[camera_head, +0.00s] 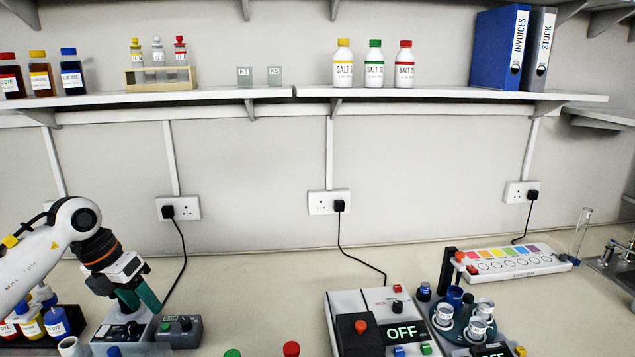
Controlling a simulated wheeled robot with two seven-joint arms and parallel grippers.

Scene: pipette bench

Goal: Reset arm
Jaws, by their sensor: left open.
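My left arm comes in from the left in the head view. My left gripper (139,301) points down, with its two dark green fingers apart and nothing seen between them. It is over or just behind a small grey device (121,329) at the lower left; whether it touches the device I cannot tell. My right gripper is not in view.
A dark rack (66,338) of dye bottles stands left of the gripper. A control box with an OFF display (405,332) and a round tube holder (452,330) stand right of centre. A colour-strip panel (515,260) lies behind. The bench's middle back is clear.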

